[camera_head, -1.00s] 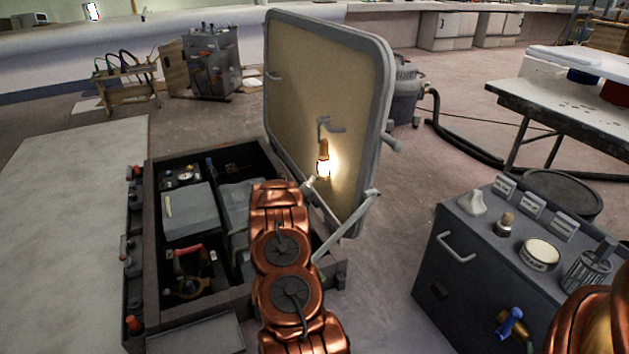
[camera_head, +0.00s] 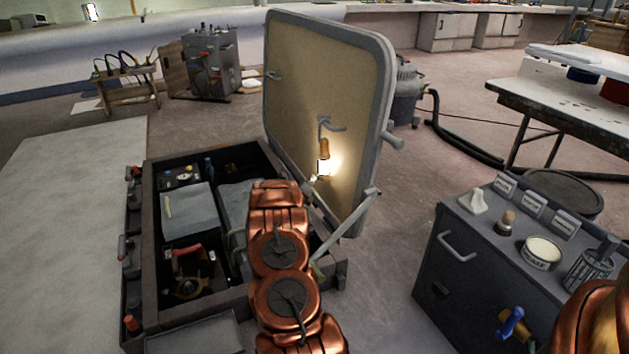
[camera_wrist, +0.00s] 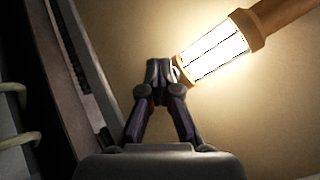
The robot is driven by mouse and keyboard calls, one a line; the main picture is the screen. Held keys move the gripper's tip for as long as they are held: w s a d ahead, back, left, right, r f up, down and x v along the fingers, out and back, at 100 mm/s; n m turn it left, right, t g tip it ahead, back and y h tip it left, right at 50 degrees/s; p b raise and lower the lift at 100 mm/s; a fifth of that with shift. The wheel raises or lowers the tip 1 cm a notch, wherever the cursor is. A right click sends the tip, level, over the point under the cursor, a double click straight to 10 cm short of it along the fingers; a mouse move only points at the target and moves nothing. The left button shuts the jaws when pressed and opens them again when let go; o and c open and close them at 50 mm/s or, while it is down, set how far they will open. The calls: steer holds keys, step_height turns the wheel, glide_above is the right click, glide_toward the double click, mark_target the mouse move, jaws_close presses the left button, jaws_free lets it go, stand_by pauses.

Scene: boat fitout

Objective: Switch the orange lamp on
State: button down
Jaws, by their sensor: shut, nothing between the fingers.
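The orange lamp (camera_head: 324,148) hangs from a hook on the inner face of the raised hatch lid (camera_head: 300,85). Its caged lower end glows bright white and lights the panel around it. In the wrist view the lamp (camera_wrist: 262,25) enters from the top right, its orange handle partly cut off and its lit cage (camera_wrist: 215,52) pointing down-left. My gripper (camera_wrist: 158,70) is shut and empty, with its fingertips right beside the cage's end; I cannot tell whether they touch it. In the head view my gripper (camera_head: 314,181) is small and just below the lamp, partly hidden by my arm.
The open hatch box (camera_head: 150,270) holds a grey case (camera_head: 188,208) and a red-handled item (camera_head: 186,252). A lid strut (camera_head: 345,222) stands close right of my arm. A dark cabinet (camera_head: 455,275) with jars is at right. Floor between them is clear.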

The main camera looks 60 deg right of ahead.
steer(key=w+a, duration=0.3)
steer(key=a, duration=0.2)
steer(key=shift+w+b, duration=0.3)
steer(key=shift+b, duration=0.15)
stand_by(0.5)
